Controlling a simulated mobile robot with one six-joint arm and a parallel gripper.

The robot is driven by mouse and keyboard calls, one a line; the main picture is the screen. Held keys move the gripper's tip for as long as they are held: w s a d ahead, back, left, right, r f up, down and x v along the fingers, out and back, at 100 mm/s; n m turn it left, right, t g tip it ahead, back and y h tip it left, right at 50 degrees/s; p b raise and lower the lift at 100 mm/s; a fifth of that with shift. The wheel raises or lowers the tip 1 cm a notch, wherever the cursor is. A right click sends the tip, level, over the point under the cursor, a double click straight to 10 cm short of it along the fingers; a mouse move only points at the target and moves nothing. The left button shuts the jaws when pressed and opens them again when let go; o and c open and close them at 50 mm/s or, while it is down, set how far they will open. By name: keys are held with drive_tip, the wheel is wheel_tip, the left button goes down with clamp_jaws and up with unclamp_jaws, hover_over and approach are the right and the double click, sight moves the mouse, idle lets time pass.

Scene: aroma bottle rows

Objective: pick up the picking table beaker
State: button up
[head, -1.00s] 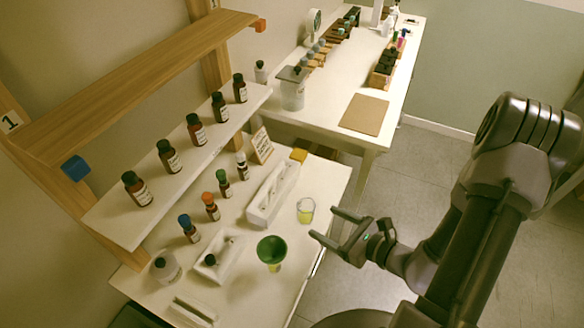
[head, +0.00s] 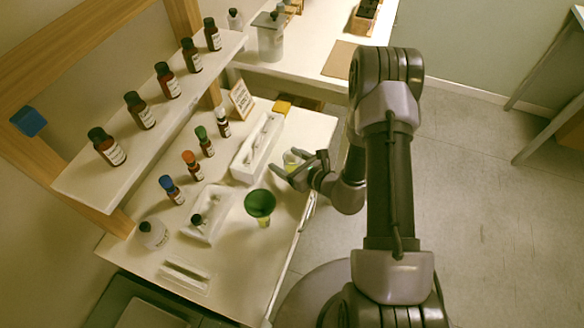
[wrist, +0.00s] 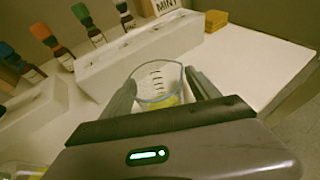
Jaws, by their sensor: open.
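The picking table beaker is a small clear glass beaker (head: 290,158) with yellow-green liquid, upright near the right edge of the white picking table (head: 235,285). In the wrist view, the beaker (wrist: 158,80) shows dark graduation marks and sits between the two fingers. My gripper (head: 283,161) is open around the beaker, low over the table. In the wrist view, my gripper (wrist: 160,84) has one finger on each side of the glass; I cannot tell whether either touches it. The beaker's lower part is hidden by the gripper body.
A green funnel (head: 260,204) on a vessel with yellow liquid stands nearby at the front left. A white long tray (head: 257,150) lies behind the beaker. Colour-capped bottles (head: 191,164) and a shelf of brown bottles (head: 140,110) stand further left. Open floor is right.

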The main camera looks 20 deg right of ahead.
drive_tip(key=shift+w+a+f, duration=0.1)
drive_tip(key=shift+w+a, duration=0.05)
drive_tip(key=shift+w, duration=0.1)
